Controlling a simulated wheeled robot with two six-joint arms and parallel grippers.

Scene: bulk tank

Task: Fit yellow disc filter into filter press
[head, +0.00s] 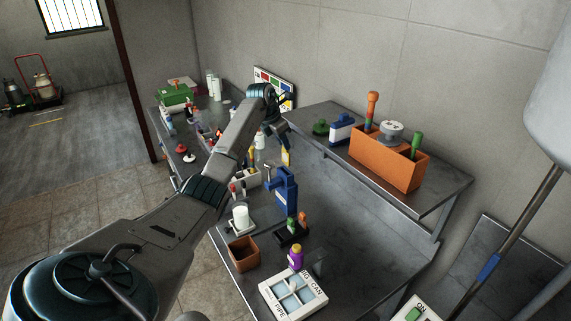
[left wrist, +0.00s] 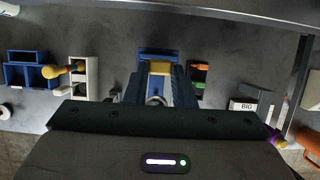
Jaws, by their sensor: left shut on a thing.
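The yellow disc filter (head: 286,157) is a small yellow piece held below my left gripper (head: 285,138). In the left wrist view the yellow disc filter (left wrist: 159,68) sits between the two fingertips of the left gripper (left wrist: 159,75), which is shut on it. A blue stand, which looks like the filter press (head: 285,192), stands upright on the bench just in front of and below the gripper. In the left wrist view the blue press (left wrist: 158,53) lies directly beyond the filter, partly hidden by it and the fingers. I cannot tell whether they touch. My right gripper is not in view.
A black holder with green and orange handles (head: 292,233), a brown open box (head: 243,253) and a white divided tray (head: 293,298) stand nearer on the bench. An orange crate (head: 388,165) sits on the raised shelf at right. The bench right of the press is bare.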

